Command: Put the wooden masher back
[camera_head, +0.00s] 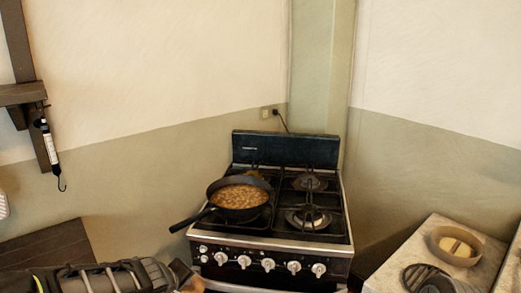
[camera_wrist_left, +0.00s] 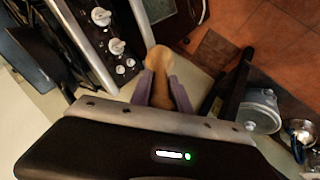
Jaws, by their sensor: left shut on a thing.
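The wooden masher (camera_wrist_left: 160,62) shows in the left wrist view as a light brown piece with a rounded end. My left gripper (camera_wrist_left: 162,88) is shut on it, with its two purple-grey fingers on either side. The rounded end sticks out beyond the fingertips. The rest of the masher is hidden by the gripper. In the head view my left arm comes in at the lower left, and a small brown piece shows at its end, low in front of the stove (camera_head: 270,252). My right gripper is not in view.
A black pan (camera_head: 238,196) with brown food sits on the stove's left burners, handle pointing lower left. A wooden wall shelf (camera_head: 22,94) is at left, with a hanging scale (camera_head: 48,145) below it. A counter (camera_head: 440,225) at right holds a bowl (camera_head: 456,246). A pot (camera_wrist_left: 260,110) shows in the left wrist view.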

